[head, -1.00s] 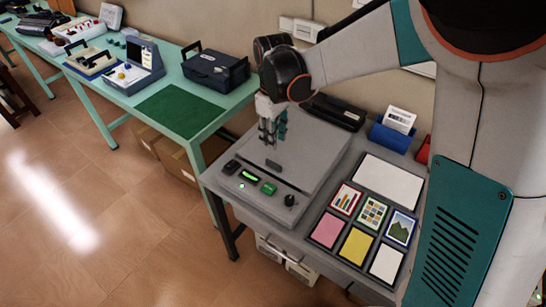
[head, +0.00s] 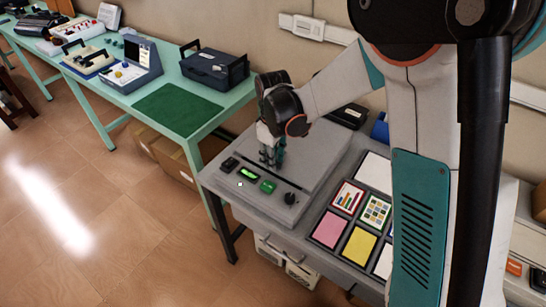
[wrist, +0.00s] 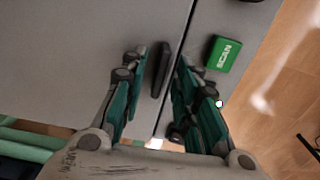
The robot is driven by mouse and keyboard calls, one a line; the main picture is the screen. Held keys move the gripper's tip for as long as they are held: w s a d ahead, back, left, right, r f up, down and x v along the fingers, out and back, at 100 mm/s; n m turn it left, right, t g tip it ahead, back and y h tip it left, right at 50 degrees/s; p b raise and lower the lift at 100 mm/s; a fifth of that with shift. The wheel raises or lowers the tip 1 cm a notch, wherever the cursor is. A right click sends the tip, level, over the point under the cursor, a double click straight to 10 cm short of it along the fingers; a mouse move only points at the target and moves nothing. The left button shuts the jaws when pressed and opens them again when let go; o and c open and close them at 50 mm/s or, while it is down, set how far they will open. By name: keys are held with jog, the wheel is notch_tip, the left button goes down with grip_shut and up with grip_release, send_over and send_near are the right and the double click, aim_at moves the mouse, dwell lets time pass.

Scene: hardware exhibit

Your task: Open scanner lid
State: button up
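The scanner (head: 215,188) is a flat grey unit on the near table. Its lid (head: 318,160) lies flat and closed. In the wrist view the lid (wrist: 70,60) fills the left, with its dark narrow handle (wrist: 161,68) close to the front edge. My gripper (head: 271,163) points down over the front of the lid and hides the handle in the head view. In the wrist view my gripper (wrist: 159,75) is open, with one finger on each side of the handle; I cannot tell whether they touch it. A green SCAN button (wrist: 224,53) sits on the front panel.
Colored sheets, such as a pink one (head: 331,229) and a yellow one (head: 360,247), lie right of the scanner. A teal table (head: 205,128) with a dark case (head: 214,66) stands to the left. The floor in front is clear.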

grip_shut()
